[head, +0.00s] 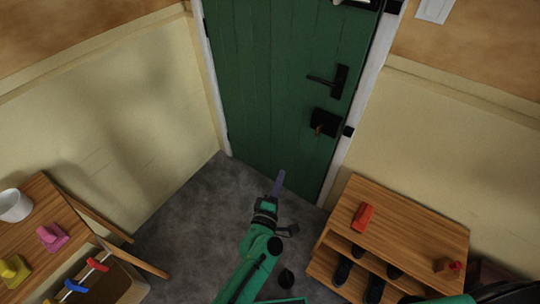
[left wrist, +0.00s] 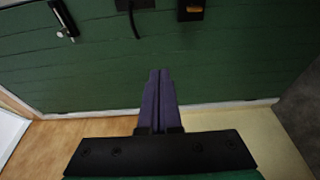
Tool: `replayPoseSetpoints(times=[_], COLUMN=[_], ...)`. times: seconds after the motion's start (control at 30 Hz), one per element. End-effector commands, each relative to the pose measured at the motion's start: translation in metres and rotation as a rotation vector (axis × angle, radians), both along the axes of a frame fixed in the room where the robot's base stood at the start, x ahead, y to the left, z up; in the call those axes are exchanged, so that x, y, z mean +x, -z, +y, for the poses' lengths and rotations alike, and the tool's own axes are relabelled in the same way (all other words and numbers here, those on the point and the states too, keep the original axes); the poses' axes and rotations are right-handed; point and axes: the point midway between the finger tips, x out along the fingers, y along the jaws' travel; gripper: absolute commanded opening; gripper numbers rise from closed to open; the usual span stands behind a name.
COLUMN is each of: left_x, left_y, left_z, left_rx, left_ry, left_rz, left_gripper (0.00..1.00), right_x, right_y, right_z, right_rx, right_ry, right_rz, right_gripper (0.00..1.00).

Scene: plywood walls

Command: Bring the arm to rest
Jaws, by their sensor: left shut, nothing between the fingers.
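My left arm reaches forward from the bottom middle of the head view. Its gripper (head: 279,182) is over the grey floor in front of the green door (head: 270,70), apart from it. In the left wrist view the two purple fingers (left wrist: 157,88) lie together with nothing between them, pointing at the door (left wrist: 230,60). The door is closed in its white frame. It has a black lever handle (head: 341,80) and a black lock box (head: 324,122) with an orange-brown part. My right gripper does not show; only a piece of green arm shows at the bottom right.
A wooden shelf unit (head: 420,228) at right holds a red object (head: 363,216) on top and dark shoes below.

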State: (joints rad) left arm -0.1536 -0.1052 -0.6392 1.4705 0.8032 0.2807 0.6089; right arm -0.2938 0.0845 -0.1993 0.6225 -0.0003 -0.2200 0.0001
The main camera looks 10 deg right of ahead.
Motion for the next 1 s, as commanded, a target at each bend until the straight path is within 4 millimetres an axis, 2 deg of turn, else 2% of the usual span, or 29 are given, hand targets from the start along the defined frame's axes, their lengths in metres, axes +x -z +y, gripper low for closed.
replayPoseSetpoints(times=[0.2, 0.27, 0.37, 0.47, 0.5, 0.6, 0.67, 0.7, 0.77, 0.8, 0.87, 0.9, 1.0], left_x=[-0.001, -0.002, -0.01, -0.031, -0.044, -0.085, -0.115, -0.137, -0.171, -0.197, -0.237, -0.263, -0.32], left_y=[0.001, 0.007, 0.046, 0.118, 0.151, 0.226, 0.266, 0.29, 0.323, 0.342, 0.367, 0.38, 0.4], left_z=[0.0, 0.002, 0.015, 0.044, 0.06, 0.105, 0.135, 0.155, 0.187, 0.208, 0.241, 0.262, 0.304], left_rx=[0.001, 0.02, 0.144, 0.383, 0.495, 0.757, 0.9, 0.989, 1.115, 1.191, 1.296, 1.356, 1.465], left_ry=[0.0, 0.002, 0.022, 0.077, 0.111, 0.218, 0.293, 0.348, 0.439, 0.506, 0.612, 0.685, 0.85], left_rz=[0.0, 0.004, 0.035, 0.1, 0.133, 0.225, 0.285, 0.326, 0.388, 0.433, 0.5, 0.541, 0.628], left_gripper=[0.0, 0.0, 0.0, 0.0, 0.0, 0.0, 0.0, 0.0, 0.0, 0.0, 0.0, 0.0, 0.0], right_x=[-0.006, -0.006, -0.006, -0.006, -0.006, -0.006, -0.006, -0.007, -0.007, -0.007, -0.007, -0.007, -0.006], right_y=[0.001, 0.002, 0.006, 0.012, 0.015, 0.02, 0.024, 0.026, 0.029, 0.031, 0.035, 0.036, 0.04], right_z=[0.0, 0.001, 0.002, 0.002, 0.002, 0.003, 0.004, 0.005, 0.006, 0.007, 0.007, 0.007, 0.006], right_rx=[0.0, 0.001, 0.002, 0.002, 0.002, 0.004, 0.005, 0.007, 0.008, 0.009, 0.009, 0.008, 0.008], right_ry=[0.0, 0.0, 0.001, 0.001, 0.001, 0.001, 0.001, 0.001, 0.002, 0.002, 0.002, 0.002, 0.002], right_rz=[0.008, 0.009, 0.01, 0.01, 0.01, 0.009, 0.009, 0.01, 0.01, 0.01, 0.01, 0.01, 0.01], right_gripper=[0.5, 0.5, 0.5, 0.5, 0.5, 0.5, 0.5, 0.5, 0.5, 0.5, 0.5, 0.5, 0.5])
